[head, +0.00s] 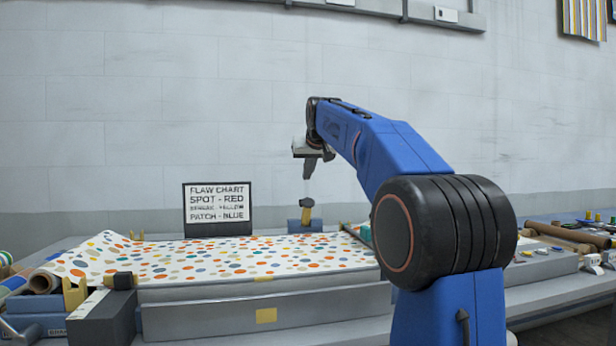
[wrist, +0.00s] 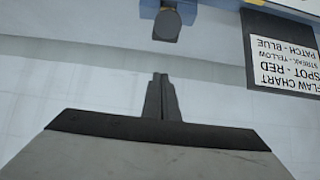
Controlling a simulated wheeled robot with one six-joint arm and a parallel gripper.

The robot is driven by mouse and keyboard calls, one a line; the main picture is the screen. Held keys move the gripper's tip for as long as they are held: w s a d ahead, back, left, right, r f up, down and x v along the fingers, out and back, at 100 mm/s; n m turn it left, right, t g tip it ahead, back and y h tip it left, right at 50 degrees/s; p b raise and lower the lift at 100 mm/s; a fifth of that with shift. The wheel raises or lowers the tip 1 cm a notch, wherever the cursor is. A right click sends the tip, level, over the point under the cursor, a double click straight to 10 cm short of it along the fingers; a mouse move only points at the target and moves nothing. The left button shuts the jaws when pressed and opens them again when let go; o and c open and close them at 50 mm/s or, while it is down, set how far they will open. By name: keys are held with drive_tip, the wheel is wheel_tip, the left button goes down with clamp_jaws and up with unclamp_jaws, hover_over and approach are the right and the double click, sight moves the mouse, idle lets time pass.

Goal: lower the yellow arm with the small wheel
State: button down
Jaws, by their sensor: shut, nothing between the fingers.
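The yellow arm (head: 306,215) stands upright on a blue block (head: 293,226) at the back of the patterned sheet. A small dark wheel (head: 307,201) sits at its top. The wheel also shows at the top of the wrist view (wrist: 167,25), with little of the yellow arm visible. My gripper (head: 308,178) points down above the wheel, apart from it in the head view. In the wrist view its fingers (wrist: 160,80) are together with nothing between them, and a gap shows between them and the wheel.
A flaw chart sign (head: 217,208) stands left of the yellow arm; it also shows inverted in the wrist view (wrist: 285,62). The spotted sheet (head: 200,256) covers the press bed. A grey block (head: 100,320) with a dark knob is at front left. Rolls (head: 565,233) lie at right.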

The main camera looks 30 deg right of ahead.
sight(306, 200)
drive_tip(key=w+f, duration=0.1)
drive_tip(key=f, duration=0.1)
drive_tip(key=w+f, duration=0.1)
drive_tip(key=f, duration=0.1)
drive_tip(key=w+d+f, duration=0.1)
drive_tip(key=f, duration=0.1)
drive_tip(key=shift+w+f, duration=0.15)
drive_tip(key=shift+s+a+f, duration=0.2)
drive_tip(key=shift+s+f, duration=0.15)
drive_tip(key=shift+s, duration=0.2)
